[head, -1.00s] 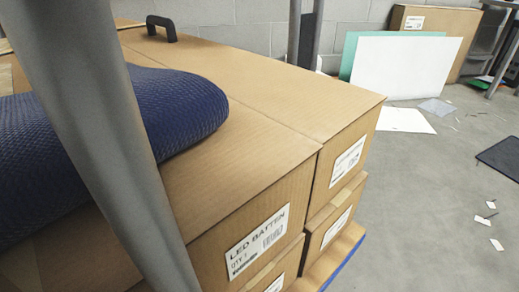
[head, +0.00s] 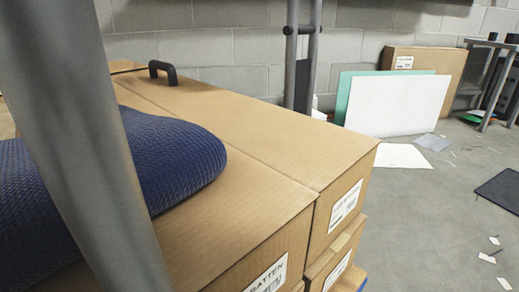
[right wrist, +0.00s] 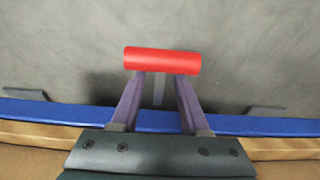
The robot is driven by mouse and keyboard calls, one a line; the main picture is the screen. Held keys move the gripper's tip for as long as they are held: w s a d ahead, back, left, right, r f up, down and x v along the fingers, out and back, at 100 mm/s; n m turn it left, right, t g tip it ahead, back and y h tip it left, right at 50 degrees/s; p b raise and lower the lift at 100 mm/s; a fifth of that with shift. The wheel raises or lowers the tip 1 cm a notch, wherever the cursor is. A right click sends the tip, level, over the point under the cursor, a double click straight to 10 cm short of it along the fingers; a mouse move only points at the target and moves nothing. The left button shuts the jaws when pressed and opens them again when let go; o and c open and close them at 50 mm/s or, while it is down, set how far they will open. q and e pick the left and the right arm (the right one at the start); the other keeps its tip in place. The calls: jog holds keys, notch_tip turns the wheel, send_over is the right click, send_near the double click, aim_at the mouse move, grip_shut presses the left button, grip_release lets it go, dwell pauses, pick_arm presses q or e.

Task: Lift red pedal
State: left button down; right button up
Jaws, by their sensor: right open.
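The red pedal (right wrist: 162,61) shows in the right wrist view as a short red bar lying crosswise above the grey floor, with a thin grey stem (right wrist: 158,90) below its middle. My right gripper (right wrist: 161,76) is open. Its two purple-grey fingers reach up to the pedal's near edge, one on each side of the stem. The fingertips end at or under the red bar; I cannot tell whether they touch it. The pedal does not show in the head view. My left gripper is in neither view.
A blue edge (right wrist: 75,113) of the loaded platform runs beneath my fingers. Cardboard cartons (head: 250,125), a blue textured bundle (head: 170,160) and a black handle (head: 162,72) fill the head view. White and green panels (head: 398,105) lean behind. Floor at right (head: 440,220) is mostly open.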

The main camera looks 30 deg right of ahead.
jog(key=p+v, duration=0.9)
jog(key=shift+r, duration=0.35)
